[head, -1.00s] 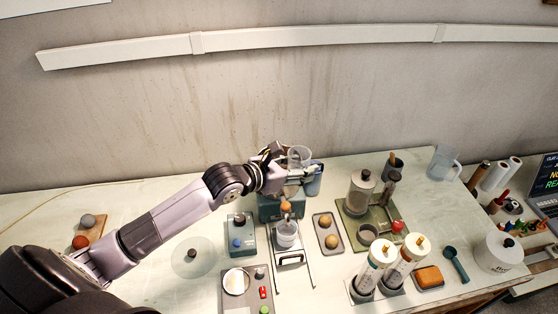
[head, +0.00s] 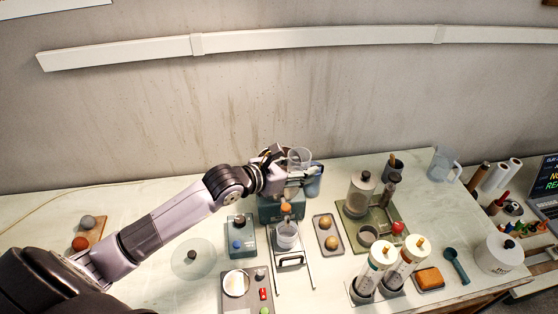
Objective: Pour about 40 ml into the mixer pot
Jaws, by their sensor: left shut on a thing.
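My left gripper (head: 294,178) is shut on a clear cup (head: 299,156) and holds it above the back of the teal mixer stand (head: 270,212). The cup looks close to upright; its contents cannot be made out. The mixer pot (head: 287,236), a small pale see-through vessel, stands in front of the stand, below and nearer than the held cup. An orange knob (head: 286,207) sits just above the pot. My gripper hides part of the stand and part of a blue vessel (head: 314,184) behind it. My right gripper is not in view.
A tray with two round balls (head: 327,232) stands right of the pot. A green tray (head: 384,234) with jars and two white-capped cylinders (head: 381,252) are farther right. A teal box (head: 241,238) and a clear disc (head: 193,257) are left. A clear pitcher (head: 443,163) stands at back right.

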